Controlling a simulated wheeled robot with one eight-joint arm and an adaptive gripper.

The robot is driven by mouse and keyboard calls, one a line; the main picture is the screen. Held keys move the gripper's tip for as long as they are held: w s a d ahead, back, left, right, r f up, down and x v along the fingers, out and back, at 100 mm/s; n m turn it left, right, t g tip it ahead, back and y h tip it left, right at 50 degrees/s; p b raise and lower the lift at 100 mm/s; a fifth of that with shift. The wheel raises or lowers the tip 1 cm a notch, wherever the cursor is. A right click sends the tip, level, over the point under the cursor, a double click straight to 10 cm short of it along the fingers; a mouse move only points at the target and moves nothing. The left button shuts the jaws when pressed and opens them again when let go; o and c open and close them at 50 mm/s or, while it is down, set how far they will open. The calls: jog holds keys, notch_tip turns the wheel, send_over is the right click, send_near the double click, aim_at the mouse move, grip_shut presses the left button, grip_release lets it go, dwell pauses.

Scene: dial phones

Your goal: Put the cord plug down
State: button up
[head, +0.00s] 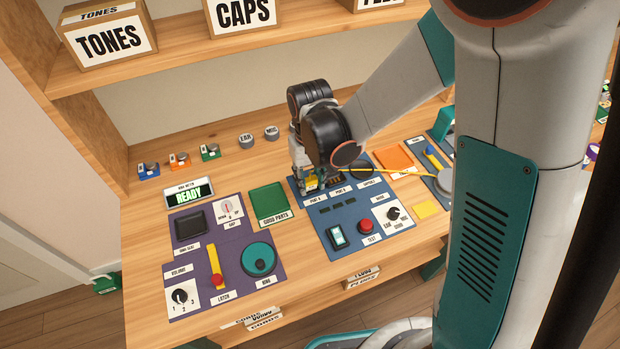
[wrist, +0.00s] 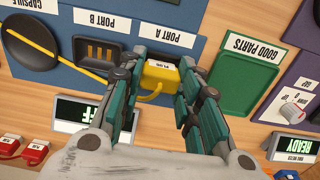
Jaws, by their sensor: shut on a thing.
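The yellow cord plug (wrist: 160,75) is between the fingers of my gripper (wrist: 163,66) in the wrist view, and the gripper is shut on it. The plug is over the PORT A place on the blue panel (wrist: 198,15); I cannot tell whether it is seated or just above. PORT B (wrist: 97,50) beside it shows an open dark socket with orange contacts. The yellow cord (wrist: 60,58) runs from the plug side past PORT B over a round dark capsule part (wrist: 30,45). In the head view my gripper (head: 311,183) points down at the back left of the blue panel (head: 345,225).
A green GOOD PARTS tray (head: 269,202) lies empty left of my gripper. A purple panel (head: 222,255) with a READY display (head: 189,192) is further left. EAR and MIC caps (head: 258,137) stand behind. A shelf with labelled boxes (head: 108,35) is above.

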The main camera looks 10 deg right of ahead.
aim_at(310, 178)
jog(key=shift+s+f+b, duration=0.15)
jog(key=shift+f+b, duration=0.2)
jog(key=shift+f, duration=0.05)
jog(key=o, duration=1)
jog(key=shift+f, duration=0.15)
jog(key=shift+r+p, duration=0.6)
jog(key=shift+r, duration=0.1)
notch_tip(310, 178, up, 12)
jog(key=p, duration=0.4)
